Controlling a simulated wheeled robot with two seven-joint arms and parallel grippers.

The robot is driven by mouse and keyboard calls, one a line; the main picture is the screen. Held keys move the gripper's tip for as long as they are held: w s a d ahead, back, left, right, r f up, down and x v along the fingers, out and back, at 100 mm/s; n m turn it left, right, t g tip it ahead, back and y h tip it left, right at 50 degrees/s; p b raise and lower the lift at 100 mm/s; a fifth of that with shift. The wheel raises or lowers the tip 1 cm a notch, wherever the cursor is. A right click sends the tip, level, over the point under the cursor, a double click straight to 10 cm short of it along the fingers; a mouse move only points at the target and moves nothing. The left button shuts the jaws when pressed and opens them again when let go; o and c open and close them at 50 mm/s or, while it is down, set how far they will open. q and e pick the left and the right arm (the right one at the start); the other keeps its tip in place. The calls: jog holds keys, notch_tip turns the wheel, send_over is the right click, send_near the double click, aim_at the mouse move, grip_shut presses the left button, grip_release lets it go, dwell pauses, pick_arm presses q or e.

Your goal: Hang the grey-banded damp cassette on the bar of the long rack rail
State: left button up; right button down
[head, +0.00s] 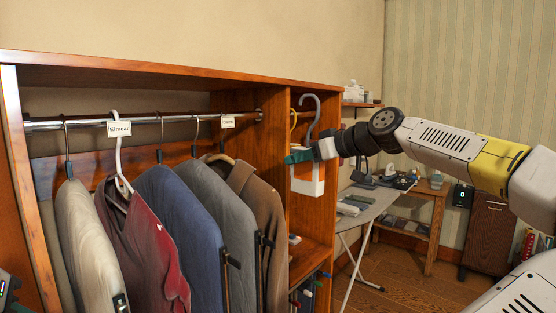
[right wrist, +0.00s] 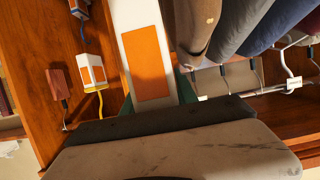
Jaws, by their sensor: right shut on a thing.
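My right gripper (head: 312,153) is shut on a white cassette (head: 307,184) with a large grey hook (head: 311,112) pointing up. It holds the cassette upright in the air, in front of the narrow right compartment. The right wrist view shows the cassette's white face with an orange panel (right wrist: 148,62). The metal rack rail (head: 85,122) runs across the wide left compartment, left of the cassette and apart from its hook. A dark part at the lower left edge may be my left gripper (head: 8,288); its fingers cannot be made out.
Several garments (head: 190,225) hang on the rail, with two label tags, one reading "Eimear" (head: 119,128). A wooden divider (head: 272,150) ends the rail. Smaller hanging cassettes (right wrist: 91,70) show in the right wrist view. An ironing board (head: 370,205) stands at the right.

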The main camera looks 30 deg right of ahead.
jog(key=w+r+x, duration=0.1)
jog(key=r+x, duration=0.1)
jog(key=x, duration=1)
jog(key=w+r+x, duration=0.1)
jog(key=r+x, duration=0.2)
jog(key=x, duration=0.9)
jog(key=shift+a, duration=0.35)
jog(key=shift+w+r, duration=0.1)
jog(key=shift+r, duration=0.05)
jog(key=c, duration=0.9)
grip_release()
jog(key=v, duration=0.7)
jog(key=shift+s+d, duration=0.15)
jog(key=shift+s, duration=0.25)
